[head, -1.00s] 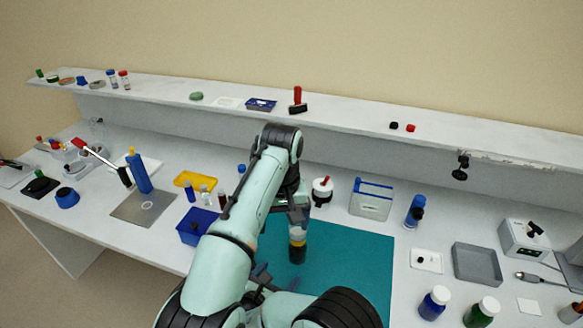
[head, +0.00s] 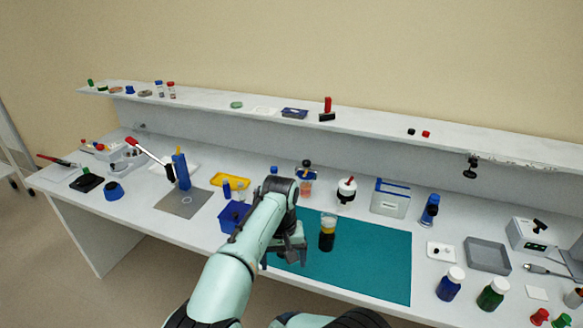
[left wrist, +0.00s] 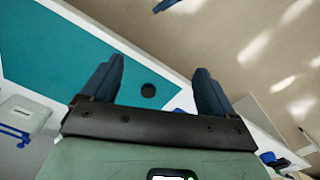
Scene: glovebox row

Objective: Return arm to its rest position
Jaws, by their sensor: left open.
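My left arm (head: 225,285) reaches in from the bottom of the head view. Its gripper (head: 283,257) is low over the left edge of the teal mat (head: 370,262), partly hidden by the arm. My right gripper is not in view.
A blue bin (head: 233,216) is close left of the arm. Behind the mat stand a white bottle with a red top (head: 346,191) and a clear box with blue edges (head: 390,199). Bottles (head: 450,284) and a grey tray (head: 487,255) are to the right. The mat's right part is clear.

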